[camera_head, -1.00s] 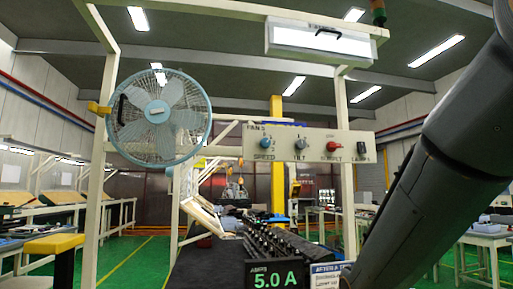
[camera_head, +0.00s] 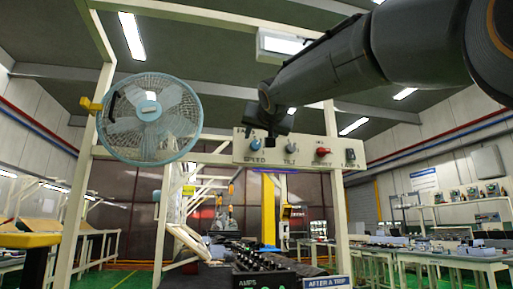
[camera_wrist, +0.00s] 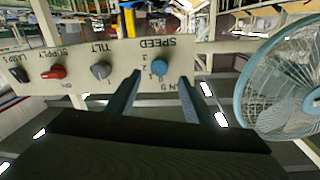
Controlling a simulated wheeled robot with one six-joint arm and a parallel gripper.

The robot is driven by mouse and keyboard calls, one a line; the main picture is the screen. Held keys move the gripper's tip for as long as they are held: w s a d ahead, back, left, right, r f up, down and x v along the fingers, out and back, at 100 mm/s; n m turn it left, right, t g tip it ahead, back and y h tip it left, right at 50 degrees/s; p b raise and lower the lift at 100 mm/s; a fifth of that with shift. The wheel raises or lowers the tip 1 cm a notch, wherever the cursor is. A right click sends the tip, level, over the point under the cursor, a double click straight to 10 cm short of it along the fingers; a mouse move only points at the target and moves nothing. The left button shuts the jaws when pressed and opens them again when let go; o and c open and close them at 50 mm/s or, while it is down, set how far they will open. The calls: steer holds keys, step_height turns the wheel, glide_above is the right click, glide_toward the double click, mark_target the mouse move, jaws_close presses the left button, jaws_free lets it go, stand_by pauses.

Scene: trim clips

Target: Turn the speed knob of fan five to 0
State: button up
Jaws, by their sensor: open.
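The pale control panel (camera_head: 300,160) is fixed to the frame to the right of the fan. Its blue speed knob (camera_head: 255,143) is at the left end above the word SPEED. In the wrist view, which is upside down, the speed knob (camera_wrist: 159,67) lies beyond and between my gripper's fingertips (camera_wrist: 160,77), with a few scale numbers beside it. The fingers are spread apart, and I see no contact with the knob. In the head view my gripper (camera_head: 272,125) is just up and right of the knob. The knob's exact setting is too small to read.
The tilt knob (camera_wrist: 101,70), red supply knob (camera_wrist: 54,72) and black lamps switch (camera_wrist: 19,75) share the panel. The caged fan (camera_head: 150,118) stands at the left. Below the panel is a black unit with a green AMPS display (camera_head: 262,283).

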mark_target(256, 145)
steer(key=shift+w+a+p, duration=0.25)
steer(key=shift+w+p, duration=0.2)
steer(key=shift+w, duration=1.25)
steer(key=shift+w+a+p, duration=0.2)
steer(key=shift+w+p, duration=0.2)
steer(key=shift+w, duration=1.25)
steer(key=shift+f, duration=0.1)
steer(key=c, duration=1)
steer(key=shift+c, duration=0.2)
steer(key=shift+n, duration=0.3)
steer(key=n, duration=0.3)
steer(key=shift+n+t, duration=0.3)
steer(key=shift+n, duration=1.9)
steer(key=shift+f+y, duration=0.1)
steer(key=shift+y, duration=0.2)
